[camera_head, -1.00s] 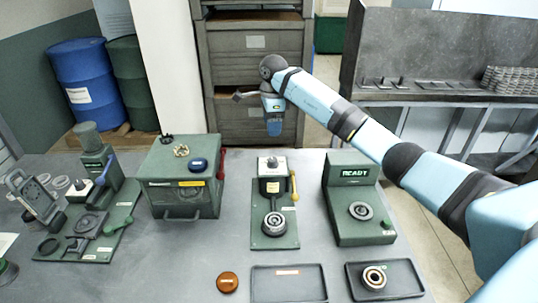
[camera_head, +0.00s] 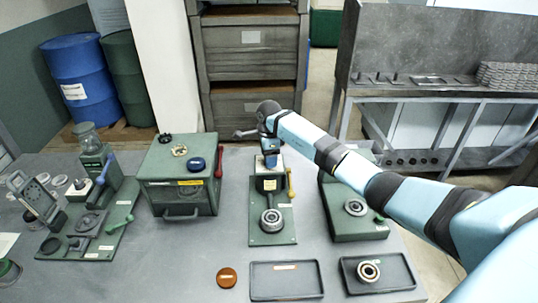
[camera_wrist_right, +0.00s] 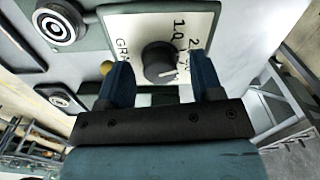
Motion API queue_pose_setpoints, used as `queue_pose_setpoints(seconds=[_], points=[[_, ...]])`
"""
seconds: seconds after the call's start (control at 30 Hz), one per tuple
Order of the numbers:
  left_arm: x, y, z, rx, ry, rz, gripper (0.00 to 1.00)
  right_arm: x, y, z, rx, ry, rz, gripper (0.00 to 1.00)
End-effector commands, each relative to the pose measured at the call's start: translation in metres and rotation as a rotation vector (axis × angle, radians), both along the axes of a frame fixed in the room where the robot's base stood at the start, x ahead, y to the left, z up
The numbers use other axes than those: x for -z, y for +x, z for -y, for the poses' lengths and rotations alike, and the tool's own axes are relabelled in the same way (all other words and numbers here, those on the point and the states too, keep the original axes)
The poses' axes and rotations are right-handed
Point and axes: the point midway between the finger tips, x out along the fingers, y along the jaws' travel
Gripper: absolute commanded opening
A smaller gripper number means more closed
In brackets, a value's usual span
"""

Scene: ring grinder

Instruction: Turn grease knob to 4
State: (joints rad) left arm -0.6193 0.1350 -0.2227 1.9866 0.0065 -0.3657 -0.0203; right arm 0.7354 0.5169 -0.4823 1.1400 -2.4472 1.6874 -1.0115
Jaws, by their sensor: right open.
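The grease knob (camera_wrist_right: 160,62) is a dark round knob on a white dial plate (camera_wrist_right: 132,30) in the right wrist view. Printed figures, including 1 and 2, show on the plate; the rest of the dial is partly hidden by my fingers. A pale mark shows on the knob, but I cannot tell exactly which figure it points to. My right gripper (camera_wrist_right: 159,66) is open, with one blue finger on each side of the knob. In the head view my right gripper (camera_head: 271,152) is over the top of the green grease station (camera_head: 270,237) and hides the knob. My left gripper is out of view.
A yellow lever (camera_head: 291,186) stands on the station's right side, close to my gripper. A green box (camera_head: 180,170) is to the left, and another green machine (camera_head: 355,229) is to the right, partly under my arm. Two dark trays (camera_head: 287,293) lie in front.

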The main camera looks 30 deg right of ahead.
Motion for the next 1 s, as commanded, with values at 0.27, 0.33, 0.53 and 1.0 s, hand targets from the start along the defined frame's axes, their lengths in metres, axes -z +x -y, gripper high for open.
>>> queue_pose_setpoints(seconds=[0.27, 0.33, 0.53, 1.0], points=[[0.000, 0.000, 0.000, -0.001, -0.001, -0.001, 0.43, 0.001, 0.000, 0.000, 0.000, 0.000, 0.000, 0.55], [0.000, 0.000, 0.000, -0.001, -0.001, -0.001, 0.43, 0.001, 0.000, 0.000, 0.000, 0.000, 0.000, 0.39], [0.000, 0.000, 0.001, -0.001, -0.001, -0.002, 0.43, 0.001, 0.000, 0.000, 0.000, 0.000, 0.000, 0.11], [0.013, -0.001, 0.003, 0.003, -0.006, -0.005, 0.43, 0.002, 0.000, 0.002, 0.146, -0.003, 0.001, 0.11]])
